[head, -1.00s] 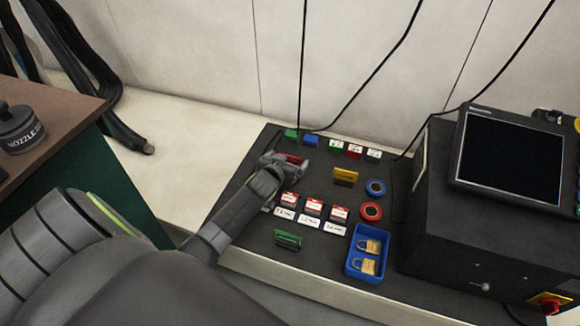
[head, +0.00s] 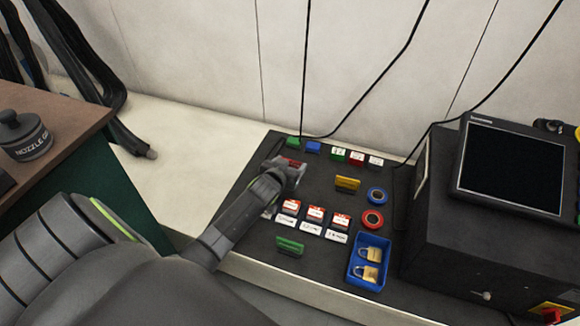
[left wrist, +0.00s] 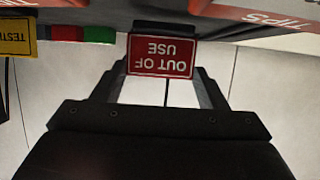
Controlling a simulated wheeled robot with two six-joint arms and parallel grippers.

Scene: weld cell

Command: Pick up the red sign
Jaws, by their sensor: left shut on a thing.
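The red sign (left wrist: 160,56) reads "OUT OF USE" and appears upside down in the left wrist view. It sits between the two fingers of my left gripper (left wrist: 162,82), which is shut on it. In the head view, a small part of the red sign (head: 293,162) shows just beyond my left gripper (head: 291,171), over the back left of the dark mat (head: 262,160). The gripper hides most of the sign there. I cannot tell whether its edge is clear of the mat. My right gripper is not in view.
Close by stand a yellow sign (head: 347,183), a green one (head: 289,246), several red-and-white boxes (head: 315,214) and a back row of small coloured pieces (head: 337,155). Right are tape rolls (head: 373,219), a blue tray (head: 354,272) with padlocks and a dark machine with screen (head: 513,172).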

